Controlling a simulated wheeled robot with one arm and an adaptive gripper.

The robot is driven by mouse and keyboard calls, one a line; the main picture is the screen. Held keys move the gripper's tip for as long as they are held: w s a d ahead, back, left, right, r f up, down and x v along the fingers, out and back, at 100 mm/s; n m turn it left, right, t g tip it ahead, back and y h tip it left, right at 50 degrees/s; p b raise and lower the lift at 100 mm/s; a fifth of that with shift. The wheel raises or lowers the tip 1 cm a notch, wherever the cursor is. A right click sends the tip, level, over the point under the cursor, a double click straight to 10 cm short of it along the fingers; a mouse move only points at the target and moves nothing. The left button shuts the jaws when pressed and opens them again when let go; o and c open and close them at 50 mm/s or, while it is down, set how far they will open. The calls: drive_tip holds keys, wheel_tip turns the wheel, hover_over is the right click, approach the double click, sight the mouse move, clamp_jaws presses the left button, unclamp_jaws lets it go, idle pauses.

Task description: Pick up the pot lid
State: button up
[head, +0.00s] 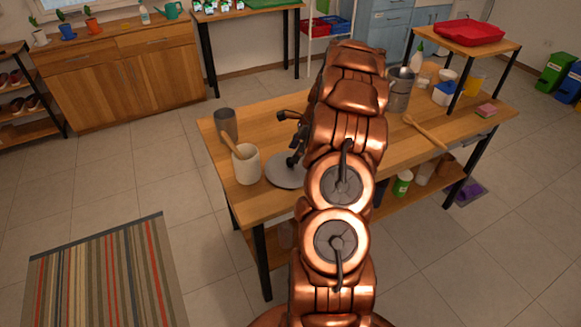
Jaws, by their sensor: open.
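A flat grey disc (283,174), which looks like the pot lid, lies on the wooden table's near left part, its right side hidden behind my arm. My gripper (287,139) shows at the left edge of my copper arm, with its dark fingers apart and nothing visible between them. It is above or just behind the disc; the exact gap cannot be told. A grey metal pot (399,96) stands on the table to the right of my arm.
A white crock (246,168) with a wooden utensil and a grey cup (226,122) stand left of the disc. A wooden spoon (424,131) lies right of my arm. A small raised stand with a red tray (469,33) is at the table's right end. My arm hides the table's middle.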

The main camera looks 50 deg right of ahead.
sight(290, 165)
drive_tip(key=p+x, duration=0.1)
drive_tip(key=x, duration=0.3)
drive_tip(key=shift+s+a, duration=0.1)
drive_tip(key=shift+a, duration=0.05)
drive_tip(key=shift+c, duration=0.4)
drive_tip(key=shift+f, duration=0.1)
clamp_jaws()
